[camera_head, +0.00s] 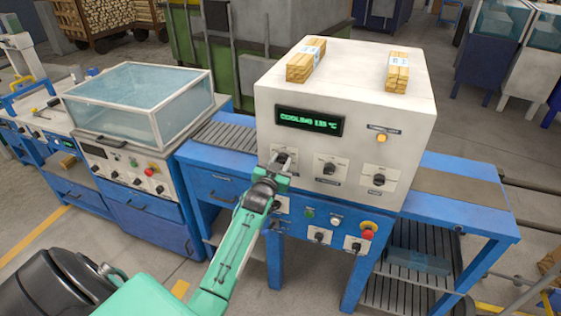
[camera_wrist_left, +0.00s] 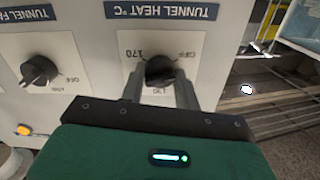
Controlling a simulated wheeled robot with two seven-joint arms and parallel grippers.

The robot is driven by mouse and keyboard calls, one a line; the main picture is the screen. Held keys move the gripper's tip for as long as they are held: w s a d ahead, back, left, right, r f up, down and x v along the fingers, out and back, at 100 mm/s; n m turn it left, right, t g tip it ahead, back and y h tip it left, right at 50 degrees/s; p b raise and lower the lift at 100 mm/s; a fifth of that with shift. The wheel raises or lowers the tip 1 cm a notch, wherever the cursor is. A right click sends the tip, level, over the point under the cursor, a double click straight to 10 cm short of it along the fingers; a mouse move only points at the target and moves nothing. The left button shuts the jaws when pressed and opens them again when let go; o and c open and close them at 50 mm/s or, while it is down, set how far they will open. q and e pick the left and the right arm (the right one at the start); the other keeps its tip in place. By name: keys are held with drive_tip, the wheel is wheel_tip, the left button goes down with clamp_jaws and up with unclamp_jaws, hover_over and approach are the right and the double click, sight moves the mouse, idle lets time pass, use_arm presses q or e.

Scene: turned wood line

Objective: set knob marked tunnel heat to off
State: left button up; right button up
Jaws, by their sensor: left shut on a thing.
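The tunnel heat knob (camera_wrist_left: 160,70) is a black dial on a white plate on the front of the white tunnel housing (camera_head: 345,75). My left gripper (camera_wrist_left: 160,90) is shut on this knob, one finger on each side. In the head view the left gripper (camera_head: 280,163) is at the leftmost knob of the upper row and partly covers it. The direction of the knob's pointer is not clear. My right gripper is not in view.
The green display (camera_head: 309,120) reads COOLING with a temperature. A neighbouring knob (camera_wrist_left: 40,71), marked OFF and LOW, is beside the held one. A red stop button (camera_head: 368,234) is lower on the blue panel. Wood bundles (camera_head: 306,61) lie on the housing.

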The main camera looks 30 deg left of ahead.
use_arm(q)
drive_tip(key=shift+f+n, duration=0.1)
drive_tip(key=shift+n, duration=1.2)
drive_tip(key=o, duration=1)
drive_tip(key=b+v, duration=0.2)
drive_tip(key=v, duration=1.1)
drive_tip(key=shift+s+d+b, duration=0.2)
drive_tip(key=shift+s+b, duration=0.15)
drive_tip(key=shift+b, duration=0.05)
